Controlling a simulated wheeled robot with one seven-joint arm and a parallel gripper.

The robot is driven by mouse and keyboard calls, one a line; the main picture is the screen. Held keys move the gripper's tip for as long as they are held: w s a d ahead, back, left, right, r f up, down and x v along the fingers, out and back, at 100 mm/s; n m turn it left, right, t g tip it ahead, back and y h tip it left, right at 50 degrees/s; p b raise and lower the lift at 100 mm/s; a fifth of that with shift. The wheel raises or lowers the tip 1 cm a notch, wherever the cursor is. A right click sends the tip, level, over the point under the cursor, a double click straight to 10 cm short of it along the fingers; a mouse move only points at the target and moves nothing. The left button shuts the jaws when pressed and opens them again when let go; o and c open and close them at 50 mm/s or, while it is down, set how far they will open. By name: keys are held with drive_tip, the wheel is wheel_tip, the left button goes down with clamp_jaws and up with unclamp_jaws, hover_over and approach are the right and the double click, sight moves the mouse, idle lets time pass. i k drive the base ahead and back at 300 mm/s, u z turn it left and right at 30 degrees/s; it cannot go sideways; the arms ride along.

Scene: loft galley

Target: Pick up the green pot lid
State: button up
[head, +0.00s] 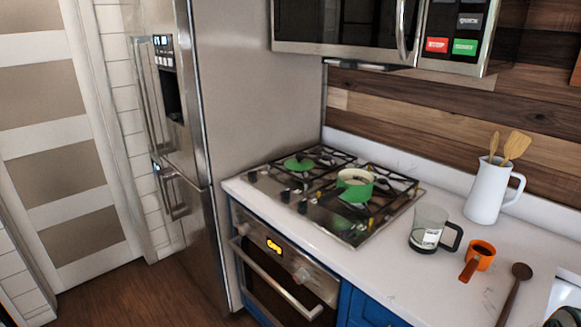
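The green pot lid (299,164) lies on the left rear part of the gas cooktop (345,228). It is small in the head view, with a knob in its middle. A green pot (355,185) stands on the cooktop to the right of the lid, apart from it, and its top is open. My gripper is not in view.
A microwave (345,25) hangs above the cooktop. The fridge (240,110) borders the left side.

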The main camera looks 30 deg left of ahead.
sight(299, 163)
drive_tip(key=u, duration=2.4)
drive_tip(key=i, duration=2.85)
drive_tip(key=z, duration=3.15)
drive_tip(key=i, duration=0.5)
drive_tip(key=u, duration=0.05)
